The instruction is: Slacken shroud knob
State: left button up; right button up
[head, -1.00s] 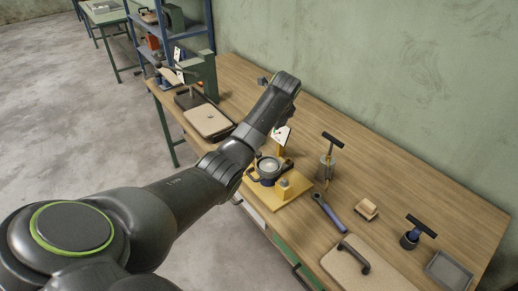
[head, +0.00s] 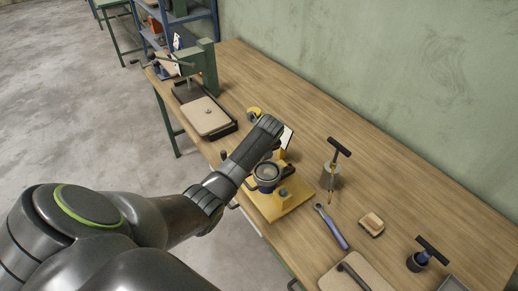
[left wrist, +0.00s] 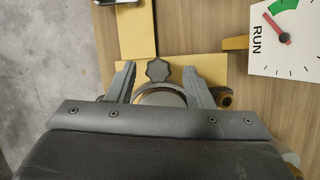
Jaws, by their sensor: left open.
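The dark star-shaped knob (left wrist: 157,70) shows in the left wrist view against a yellow plate (left wrist: 210,68), above a round ring (left wrist: 162,96) partly hidden by my gripper. My left gripper (left wrist: 156,69) is open, with one finger on each side of the knob and a visible gap to both. I cannot tell its height over the knob. In the head view the yellow fixture (head: 262,207) stands on the bench with a dark ring-shaped part (head: 267,172) on it. My left arm reaches over it, and the fingertips are hidden there. My right gripper is not in view.
A white dial plate (left wrist: 287,40) marked RUN, with a red pointer, stands close right of my gripper. On the bench lie a wrench (head: 331,228), a T-handled tool (head: 331,170), a brush (head: 371,224) and a board press (head: 208,115).

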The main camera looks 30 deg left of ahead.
pick_arm(q)
jog(key=shift+w+a+f, duration=0.1)
jog(key=shift+a+f, duration=0.05)
jog(key=shift+f, duration=0.25)
jog(key=shift+s+r, duration=0.15)
jog(key=shift+s, duration=0.05)
jog(key=shift+c, duration=0.4)
jog(key=c, duration=0.9)
jog(key=shift+n, duration=0.4)
jog(key=n, duration=0.1)
jog(key=n+g, duration=0.1)
jog(key=shift+w+n+y, duration=0.2)
jog(key=shift+n+y, duration=0.1)
jog(key=shift+n+g, duration=0.6)
jog(key=shift+n, duration=0.8)
